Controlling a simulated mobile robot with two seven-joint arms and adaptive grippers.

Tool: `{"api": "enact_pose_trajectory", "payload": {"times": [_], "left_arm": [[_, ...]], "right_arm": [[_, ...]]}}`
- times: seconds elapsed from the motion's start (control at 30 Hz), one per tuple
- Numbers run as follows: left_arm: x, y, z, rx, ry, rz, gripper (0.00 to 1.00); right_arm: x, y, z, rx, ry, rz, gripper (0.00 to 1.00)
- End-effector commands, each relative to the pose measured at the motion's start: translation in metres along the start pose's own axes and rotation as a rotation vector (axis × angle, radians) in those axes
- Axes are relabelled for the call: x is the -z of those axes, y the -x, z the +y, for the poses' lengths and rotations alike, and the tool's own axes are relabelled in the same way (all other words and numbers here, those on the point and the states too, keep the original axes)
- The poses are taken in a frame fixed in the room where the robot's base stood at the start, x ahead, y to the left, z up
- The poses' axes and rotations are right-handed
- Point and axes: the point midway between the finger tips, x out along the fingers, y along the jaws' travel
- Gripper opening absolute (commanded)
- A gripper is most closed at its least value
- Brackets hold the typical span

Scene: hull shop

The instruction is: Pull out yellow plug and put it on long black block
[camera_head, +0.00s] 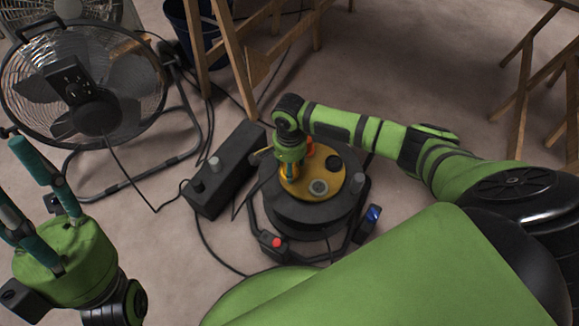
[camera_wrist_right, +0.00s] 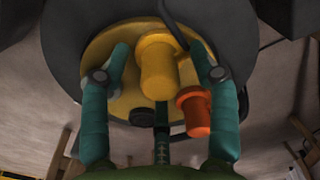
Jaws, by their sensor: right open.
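The yellow plug (camera_wrist_right: 158,68) stands in the yellow top (camera_head: 300,190) of a round black reel (camera_head: 295,217). My right gripper (camera_wrist_right: 160,52) is open, with its fingers on both sides of the plug and gaps visible beside it. In the head view this gripper (camera_head: 289,172) points down over the reel and mostly hides the plug. The long black block (camera_head: 233,176) lies on the floor left of the reel, with a grey plug (camera_head: 214,163) and a dark plug (camera_head: 196,185) on it. My left gripper (camera_head: 32,205) is open and empty at the left edge.
An orange plug (camera_wrist_right: 193,112) stands close beside the yellow plug, near one right finger. A floor fan (camera_head: 88,95) stands at the left, with cables around it. Wooden trestles (camera_head: 262,62) and a blue bucket (camera_head: 195,35) are behind. A red-button box (camera_head: 273,243) is at the reel's front.

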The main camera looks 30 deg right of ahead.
Motion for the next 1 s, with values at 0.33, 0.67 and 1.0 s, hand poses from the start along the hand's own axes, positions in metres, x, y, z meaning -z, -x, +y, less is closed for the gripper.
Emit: {"api": "enact_pose_trajectory", "payload": {"times": [0.33, 0.67, 1.0], "left_arm": [[0.0003, 0.0003, -0.0004, 0.001, 0.000, 0.004, 0.40], [0.0004, 0.0000, -0.0003, 0.001, 0.000, 0.003, 0.40], [0.0033, -0.0087, -0.0005, 0.001, 0.000, 0.003, 0.40]], "right_arm": [[-0.0002, -0.0039, -0.0002, 0.001, 0.001, 0.000, 0.61], [-0.0002, -0.0036, -0.0001, 0.000, 0.001, 0.000, 0.61], [-0.0003, -0.0021, 0.0000, -0.001, 0.000, -0.001, 0.61]]}}
